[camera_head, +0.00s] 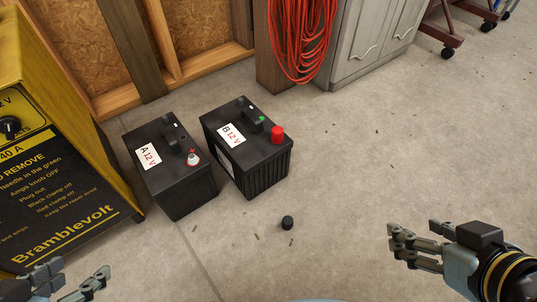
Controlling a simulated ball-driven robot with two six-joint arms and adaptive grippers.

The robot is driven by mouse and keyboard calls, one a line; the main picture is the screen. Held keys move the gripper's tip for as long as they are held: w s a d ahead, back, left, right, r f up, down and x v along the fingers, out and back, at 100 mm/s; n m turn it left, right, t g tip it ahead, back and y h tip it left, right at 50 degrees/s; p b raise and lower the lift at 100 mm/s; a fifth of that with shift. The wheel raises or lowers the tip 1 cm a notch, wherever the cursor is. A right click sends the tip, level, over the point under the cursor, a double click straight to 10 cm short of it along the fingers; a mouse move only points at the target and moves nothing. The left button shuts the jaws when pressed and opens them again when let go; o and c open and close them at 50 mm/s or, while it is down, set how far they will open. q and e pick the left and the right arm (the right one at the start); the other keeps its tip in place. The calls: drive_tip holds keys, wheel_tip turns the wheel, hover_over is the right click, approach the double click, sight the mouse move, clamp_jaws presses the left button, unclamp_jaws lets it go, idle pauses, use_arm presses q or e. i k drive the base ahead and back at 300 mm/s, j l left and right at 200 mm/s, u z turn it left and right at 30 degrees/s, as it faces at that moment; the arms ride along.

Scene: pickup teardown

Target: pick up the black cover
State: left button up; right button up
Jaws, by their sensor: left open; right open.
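The black cover (287,223) is a small dark cap lying on the concrete floor, in front of battery B and apart from it. My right gripper (392,242) is open and empty to the right of the cover, with clear floor between them. My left gripper (82,276) is open and empty at the bottom left, well away from the cover; part of it is cut off by the frame edge.
Battery A (178,180) and battery B (262,165) stand behind the cover; B has a red cap (277,133). A yellow and black charger box (60,185) is at left. Orange cable (300,35) hangs by a grey cabinet (372,35). The floor at right is mostly clear.

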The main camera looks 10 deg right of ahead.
sight(288, 222)
drive_tip(key=l+u, duration=0.45)
drive_tip(key=k+l+u, duration=0.1)
drive_tip(key=l+u, duration=0.4)
